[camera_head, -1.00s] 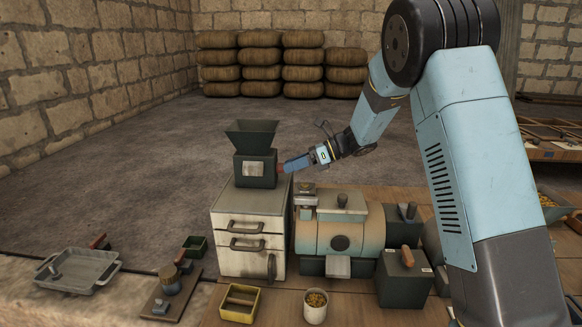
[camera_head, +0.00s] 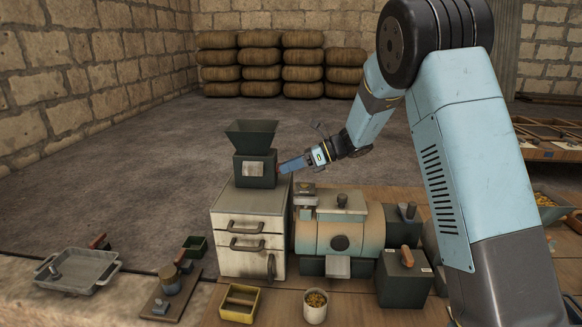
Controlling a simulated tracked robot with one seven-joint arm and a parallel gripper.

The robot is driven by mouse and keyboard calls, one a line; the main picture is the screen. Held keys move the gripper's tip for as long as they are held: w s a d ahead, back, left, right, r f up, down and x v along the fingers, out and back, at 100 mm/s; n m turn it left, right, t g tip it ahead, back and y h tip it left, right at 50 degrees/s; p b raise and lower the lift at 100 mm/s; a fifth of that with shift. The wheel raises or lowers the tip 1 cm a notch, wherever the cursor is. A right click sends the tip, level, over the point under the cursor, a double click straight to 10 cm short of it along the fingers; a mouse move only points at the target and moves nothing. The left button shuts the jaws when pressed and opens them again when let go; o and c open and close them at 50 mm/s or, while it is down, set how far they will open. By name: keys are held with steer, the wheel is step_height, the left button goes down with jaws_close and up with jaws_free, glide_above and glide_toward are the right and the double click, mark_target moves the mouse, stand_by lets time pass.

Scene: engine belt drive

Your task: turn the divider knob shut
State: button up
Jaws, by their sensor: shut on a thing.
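The dark green divider box (camera_head: 256,171) with a flared hopper (camera_head: 251,134) on top stands on a white drawer cabinet (camera_head: 249,229). My gripper (camera_head: 283,167) reaches in from the right, its blue fingers against the box's right side. It is shut on the divider knob there. The knob is almost wholly hidden between the fingers, so its angle cannot be told.
Right of the cabinet stands a blue and tan drum machine (camera_head: 340,224). In front are a yellow open box (camera_head: 240,303) and a white cup (camera_head: 315,307) of small yellowish pieces. A grey tray (camera_head: 78,271) lies at left. Space above the machines is free.

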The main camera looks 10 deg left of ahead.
steer(key=shift+w+d, duration=0.1)
steer(key=shift+d, duration=0.15)
jaws_close()
steer(key=shift+a, duration=0.2)
steer(key=shift+r, duration=0.1)
steer(key=n+t, duration=0.2)
steer(key=n, duration=0.2)
steer(key=s+n+t+y, duration=0.1)
steer(key=n+t, duration=0.2)
steer(key=n, duration=0.1)
steer(key=n+t+y, duration=0.1)
steer(key=n+t, duration=0.1)
steer(key=n, duration=0.2)
steer(key=shift+s+f+t, duration=0.15)
steer(key=shift+f+t, duration=0.15)
steer(key=shift+f, duration=0.1)
steer(key=shift+n, duration=0.3)
